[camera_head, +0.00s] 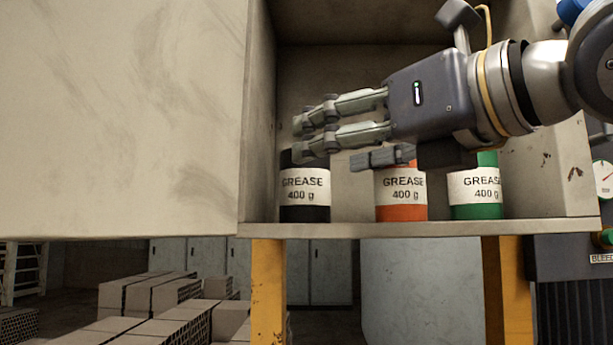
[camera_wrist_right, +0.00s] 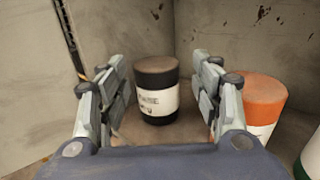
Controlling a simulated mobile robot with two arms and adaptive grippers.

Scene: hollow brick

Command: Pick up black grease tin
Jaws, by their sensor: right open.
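The black grease tin (camera_head: 305,187) has a white label reading GREASE 400 g. It stands upright at the left end of the cabinet shelf, its top partly hidden behind my right gripper's fingers in the head view. My right gripper (camera_head: 318,139) reaches in from the right and is open. In the right wrist view the black tin (camera_wrist_right: 156,90) stands ahead, between the two open fingers (camera_wrist_right: 160,95) and beyond them. I cannot tell whether any finger touches it. My left gripper is not in view.
An orange grease tin (camera_head: 400,200) and a green one (camera_head: 477,194) stand to the right on the same shelf (camera_head: 350,230). The orange tin (camera_wrist_right: 262,102) is close beside the right finger in the wrist view. The cabinet's left panel (camera_head: 120,120) bounds the opening.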

